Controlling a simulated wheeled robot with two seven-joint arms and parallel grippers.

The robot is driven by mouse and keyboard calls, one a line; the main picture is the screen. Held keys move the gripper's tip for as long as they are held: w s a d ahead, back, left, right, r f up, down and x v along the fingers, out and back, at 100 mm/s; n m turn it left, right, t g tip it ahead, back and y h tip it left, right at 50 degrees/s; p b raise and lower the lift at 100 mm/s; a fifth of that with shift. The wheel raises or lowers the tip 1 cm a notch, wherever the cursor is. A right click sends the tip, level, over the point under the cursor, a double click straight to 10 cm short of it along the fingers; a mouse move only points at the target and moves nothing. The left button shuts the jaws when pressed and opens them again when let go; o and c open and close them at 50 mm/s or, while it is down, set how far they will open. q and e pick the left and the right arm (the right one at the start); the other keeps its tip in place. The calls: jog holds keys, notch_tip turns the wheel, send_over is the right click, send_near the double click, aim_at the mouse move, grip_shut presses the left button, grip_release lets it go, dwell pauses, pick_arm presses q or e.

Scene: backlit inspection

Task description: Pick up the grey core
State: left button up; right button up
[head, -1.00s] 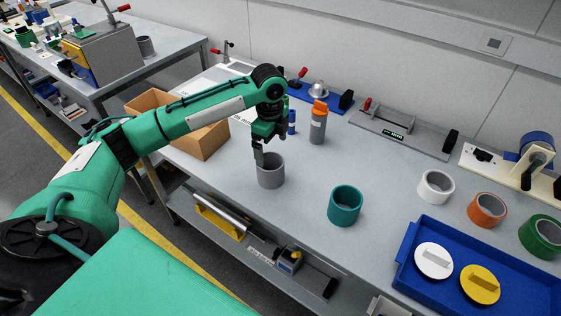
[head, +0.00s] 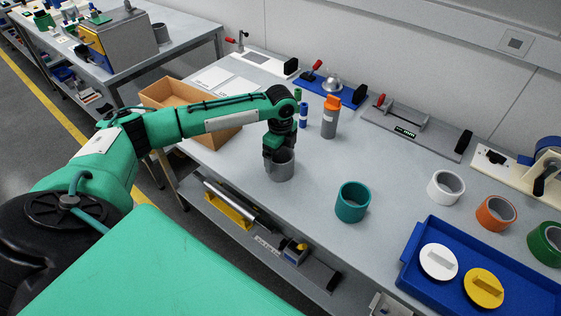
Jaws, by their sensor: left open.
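The grey core (head: 281,168) is a short hollow cylinder standing upright on the grey workbench (head: 310,210). My left gripper (head: 275,157) is open and points down at the core's top rim. Its fingers overlap the left part of the rim in the head view, and I cannot tell whether they touch it. My right gripper is not in view.
A teal core (head: 352,203) stands to the right of the grey one. An orange-capped bottle (head: 330,122) and a blue marker (head: 303,118) stand behind. A cardboard box (head: 180,98) lies left, and a blue tray (head: 420,285) with white and yellow lids lies right.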

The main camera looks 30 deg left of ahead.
aim_at(280, 160)
pick_arm(q)
jog(key=shift+f, duration=1.5)
jog(key=c, duration=1)
jog(key=shift+r, duration=0.1)
